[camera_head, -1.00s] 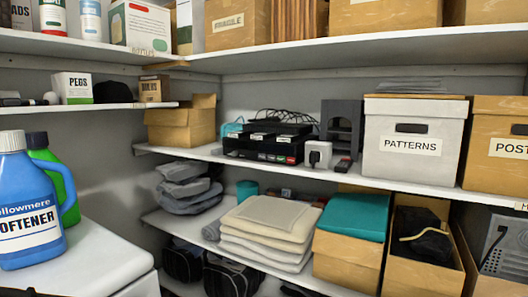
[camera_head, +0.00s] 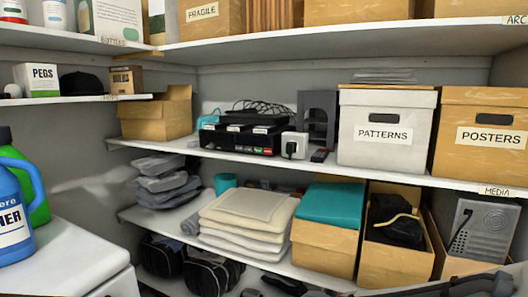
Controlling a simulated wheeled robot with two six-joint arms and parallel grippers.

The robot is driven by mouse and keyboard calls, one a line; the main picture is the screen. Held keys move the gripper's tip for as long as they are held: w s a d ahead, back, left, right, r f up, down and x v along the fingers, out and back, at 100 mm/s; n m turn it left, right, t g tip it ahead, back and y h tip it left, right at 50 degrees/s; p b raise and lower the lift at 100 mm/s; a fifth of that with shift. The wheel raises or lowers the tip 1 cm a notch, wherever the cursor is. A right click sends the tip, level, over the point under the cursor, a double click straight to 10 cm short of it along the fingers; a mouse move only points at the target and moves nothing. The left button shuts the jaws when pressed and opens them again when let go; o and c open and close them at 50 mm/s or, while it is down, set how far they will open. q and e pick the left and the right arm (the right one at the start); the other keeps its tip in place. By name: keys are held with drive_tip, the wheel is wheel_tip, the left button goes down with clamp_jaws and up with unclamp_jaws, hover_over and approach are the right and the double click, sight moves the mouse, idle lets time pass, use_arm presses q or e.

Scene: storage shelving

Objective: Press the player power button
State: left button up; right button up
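No thing in view is clearly marked as the player, and I cannot make out a power button. A grey device with a speaker grille (camera_head: 482,232) stands at the far right of the lower shelf, near a MEDIA label (camera_head: 497,191). A black unit (camera_head: 238,139) with small coloured tabs on its front sits on the middle shelf, with dark cables on top. Which of them is the player I cannot tell. A dark grey shape at the bottom right edge may be part of my arm.
A white PATTERNS box (camera_head: 387,128) and a brown POSTERS box (camera_head: 484,132) fill the middle shelf's right side. Below are folded cream cloths (camera_head: 248,222) and open cardboard boxes (camera_head: 325,243). A white surface (camera_head: 65,262) with blue and green bottles is at left.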

idle(0.4)
clamp_jaws()
idle(1.5)
